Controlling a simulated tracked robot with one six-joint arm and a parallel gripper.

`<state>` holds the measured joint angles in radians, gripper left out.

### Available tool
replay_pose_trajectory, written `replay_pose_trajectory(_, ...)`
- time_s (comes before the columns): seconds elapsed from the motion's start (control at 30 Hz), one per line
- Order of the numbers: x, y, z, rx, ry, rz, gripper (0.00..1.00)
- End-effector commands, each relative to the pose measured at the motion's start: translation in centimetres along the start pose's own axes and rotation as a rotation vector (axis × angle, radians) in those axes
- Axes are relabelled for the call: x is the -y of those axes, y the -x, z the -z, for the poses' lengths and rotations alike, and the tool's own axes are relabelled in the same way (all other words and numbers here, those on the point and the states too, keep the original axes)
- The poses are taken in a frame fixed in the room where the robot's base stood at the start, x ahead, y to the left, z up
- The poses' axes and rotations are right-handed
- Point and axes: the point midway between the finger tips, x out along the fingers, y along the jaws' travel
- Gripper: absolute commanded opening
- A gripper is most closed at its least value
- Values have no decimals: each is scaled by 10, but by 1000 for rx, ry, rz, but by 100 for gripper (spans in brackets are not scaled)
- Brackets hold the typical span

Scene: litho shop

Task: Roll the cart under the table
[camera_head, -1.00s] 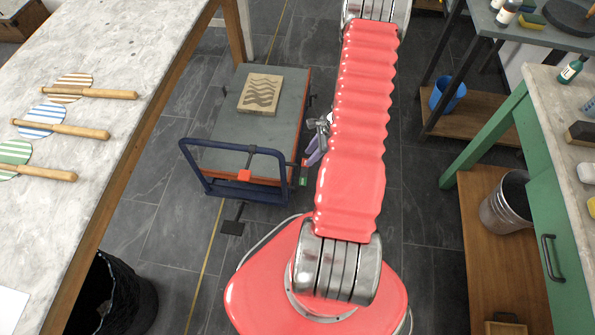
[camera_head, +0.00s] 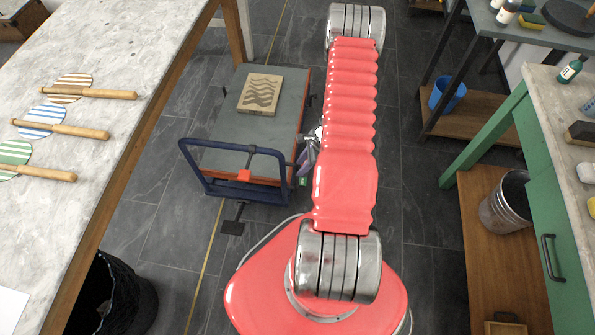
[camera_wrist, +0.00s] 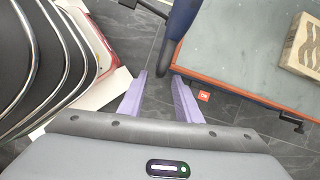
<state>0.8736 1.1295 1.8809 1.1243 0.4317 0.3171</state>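The cart (camera_head: 230,140) has a grey deck with an orange-red edge and a blue tubular push handle (camera_head: 222,196) at its near end. It stands on the floor right of the marble-topped table (camera_head: 120,50). In the wrist view, the cart deck (camera_wrist: 225,40) fills the upper right and the blue handle (camera_wrist: 178,35) comes down from the top. My gripper (camera_wrist: 158,78) is open, its purple fingers apart, with the handle's end showing between the fingertips; contact cannot be told. In the head view, my gripper (camera_head: 303,160) is partly hidden behind my arm, at the handle's right end.
A carved block (camera_head: 260,94) lies on the cart deck. A yellow line (camera_head: 206,262) runs along the floor. A dark bin (camera_head: 125,300) stands at the lower left. On the right are a green bench (camera_head: 535,150), a metal bucket (camera_head: 507,203) and a blue bucket (camera_head: 447,94).

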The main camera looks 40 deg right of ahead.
Motion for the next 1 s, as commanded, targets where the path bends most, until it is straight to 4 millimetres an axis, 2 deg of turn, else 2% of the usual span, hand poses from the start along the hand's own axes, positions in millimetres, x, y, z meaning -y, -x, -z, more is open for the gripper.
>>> replay_pose_trajectory(0.1, -1, -16, 0, 1, 1, -3, 31)
replay_pose_trajectory(0.4, -1, -49, 0, 1, 2, -2, 31)
replay_pose_trajectory(0.6, 0, -56, 0, 0, 1, -1, 31)
replay_pose_trajectory(0.83, 0, -56, 0, 0, 1, -1, 31)
replay_pose_trajectory(1.0, 0, -56, 0, 0, 1, -1, 20)
